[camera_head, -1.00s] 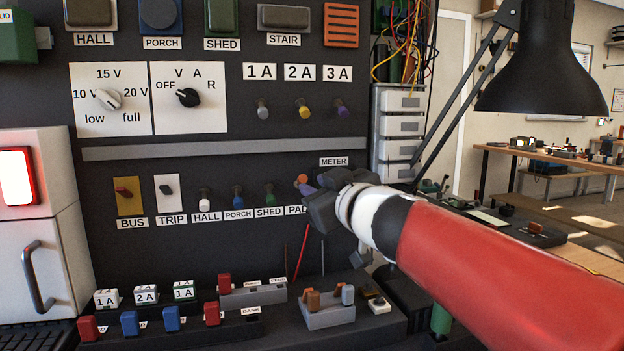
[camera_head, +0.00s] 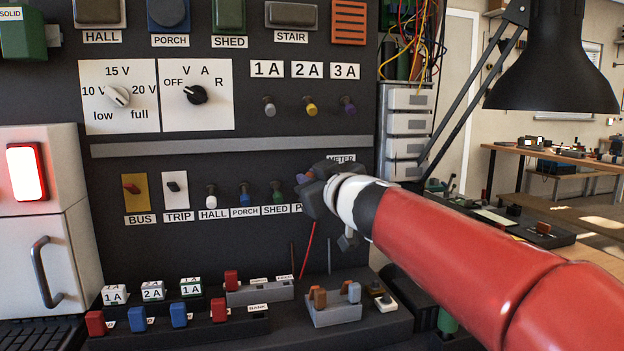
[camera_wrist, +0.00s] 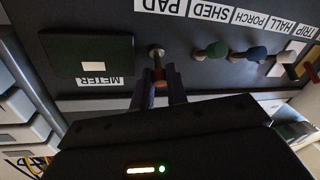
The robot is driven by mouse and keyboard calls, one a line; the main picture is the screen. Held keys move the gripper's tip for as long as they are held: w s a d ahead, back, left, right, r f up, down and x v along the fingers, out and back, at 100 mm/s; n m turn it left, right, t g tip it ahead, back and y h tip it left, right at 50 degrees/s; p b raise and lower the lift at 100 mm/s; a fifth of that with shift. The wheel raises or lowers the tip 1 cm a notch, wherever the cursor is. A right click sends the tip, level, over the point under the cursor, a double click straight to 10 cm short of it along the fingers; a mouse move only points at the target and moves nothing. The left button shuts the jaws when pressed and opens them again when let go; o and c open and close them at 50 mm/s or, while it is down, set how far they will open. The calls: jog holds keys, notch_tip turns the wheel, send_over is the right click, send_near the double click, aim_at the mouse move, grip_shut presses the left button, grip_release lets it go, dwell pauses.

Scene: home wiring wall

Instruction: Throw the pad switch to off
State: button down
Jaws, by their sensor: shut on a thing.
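The pad switch (camera_wrist: 158,58) is a small toggle with a metal collar and an orange-brown tip, in the wrist view under the PAD label (camera_wrist: 158,5), which appears upside down. My gripper (camera_wrist: 159,84) is shut on its tip, one dark finger on each side. In the head view my gripper (camera_head: 312,192) is at the panel, right of the SHED switch (camera_head: 276,190), and hides most of the pad switch and its label. I cannot tell which way the lever leans.
The METER block (camera_wrist: 88,54) sits close beside the pad switch in the wrist view. The SHED switch (camera_wrist: 212,51) and the PORCH switch (camera_wrist: 250,54) stand on the other side. A grey rail (camera_head: 230,147) runs above the switch row. A black lamp (camera_head: 550,65) stands at right.

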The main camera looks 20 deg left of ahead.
jog(key=shift+f+b, duration=0.15)
jog(key=shift+b, duration=0.2)
jog(key=shift+d+f+n+t+y+b, duration=0.1)
jog(key=shift+f+n+t+y+b, duration=0.45)
jog(key=shift+b, duration=2.2)
jog(key=shift+a+f+t+y+b, duration=0.2)
jog(key=shift+t+y+b, duration=0.65)
jog(key=shift+b, duration=1.85)
jog(key=shift+d+f+n+t+y+b, duration=0.25)
jog(key=shift+f+t+y+b, duration=0.45)
jog(key=shift+b, duration=2.05)
jog(key=shift+s+r+y, duration=0.1)
jog(key=shift+r+y, duration=0.1)
jog(key=shift+y, duration=0.1)
jog(key=c, duration=1.7)
grip_release()
jog(key=shift+r, duration=0.1)
